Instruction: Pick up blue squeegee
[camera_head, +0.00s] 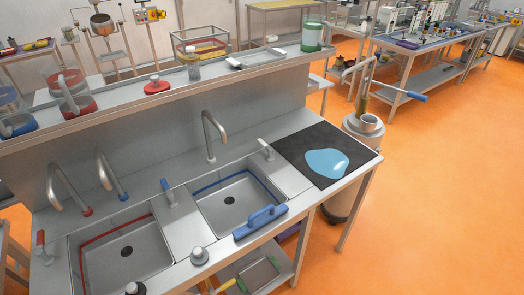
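The blue squeegee (261,222) lies at the front edge of the steel sink counter, just in front of the right-hand sink basin. It has a long blue bar and a raised blue handle on top. Nothing touches it from above. Neither of my grippers shows in the head view.
Two sink basins, left (125,252) and right (238,203), have curved taps behind them. A black mat (300,152) with a light-blue puddle (327,163) lies on the right. A grey knob (199,256) stands left of the squeegee. Orange floor (440,200) is open on the right.

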